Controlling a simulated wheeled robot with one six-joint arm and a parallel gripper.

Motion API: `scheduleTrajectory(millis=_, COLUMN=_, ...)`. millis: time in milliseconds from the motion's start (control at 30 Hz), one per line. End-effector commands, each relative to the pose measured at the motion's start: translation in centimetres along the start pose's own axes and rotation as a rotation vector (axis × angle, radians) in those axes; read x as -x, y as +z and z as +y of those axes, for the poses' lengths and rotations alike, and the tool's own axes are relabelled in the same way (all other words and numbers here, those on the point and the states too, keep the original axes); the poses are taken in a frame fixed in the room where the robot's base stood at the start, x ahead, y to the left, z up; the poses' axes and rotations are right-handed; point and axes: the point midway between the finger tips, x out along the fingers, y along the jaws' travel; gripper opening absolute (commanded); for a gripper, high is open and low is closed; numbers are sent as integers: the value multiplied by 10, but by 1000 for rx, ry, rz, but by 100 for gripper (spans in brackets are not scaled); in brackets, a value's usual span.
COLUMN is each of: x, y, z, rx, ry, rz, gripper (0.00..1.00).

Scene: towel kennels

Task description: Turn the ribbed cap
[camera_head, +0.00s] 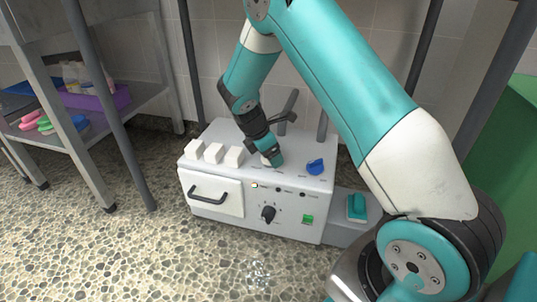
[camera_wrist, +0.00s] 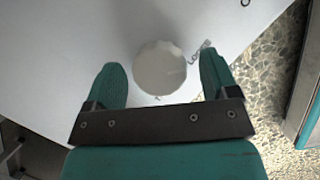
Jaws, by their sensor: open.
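The ribbed cap (camera_wrist: 160,68) is round and off-white with a scalloped rim, seen from above in the wrist view. It sits on the white top of the machine (camera_head: 312,183). In the head view my gripper mostly hides it. My gripper (camera_wrist: 163,80) is open, with one teal finger on each side of the cap and a visible gap to each. In the head view my gripper (camera_head: 271,157) points down at the machine top. I cannot tell exactly how high the fingertips are relative to the cap.
White blocks (camera_head: 214,153) stand left of my gripper and a blue knob (camera_head: 315,166) stands to its right. A dark lever (camera_head: 288,105) rises behind. The front has a drawer handle (camera_head: 208,195), a black dial (camera_head: 268,213) and a green button (camera_head: 308,219).

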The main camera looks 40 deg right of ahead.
Motion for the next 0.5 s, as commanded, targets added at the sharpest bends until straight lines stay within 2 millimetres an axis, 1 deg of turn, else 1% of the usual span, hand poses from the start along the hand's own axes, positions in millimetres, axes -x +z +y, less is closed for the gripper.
scheduleTrajectory(millis=33, x=0, y=0, z=0, rx=0, ry=0, rz=0, gripper=73)
scheduleTrajectory(millis=67, x=0, y=0, z=0, rx=0, ry=0, rz=0, gripper=66)
scheduleTrajectory(millis=100, x=0, y=0, z=0, rx=0, ry=0, rz=0, gripper=57)
scheduleTrajectory(millis=167, x=0, y=0, z=0, rx=0, ry=0, rz=0, gripper=43)
scheduleTrajectory(millis=200, x=0, y=0, z=0, rx=0, ry=-1, rz=0, gripper=34)
scheduleTrajectory(millis=233, x=0, y=0, z=0, rx=0, ry=-1, rz=0, gripper=32)
scheduleTrajectory(millis=500, x=2, y=1, z=-1, rx=-18, ry=-12, rz=0, gripper=32)
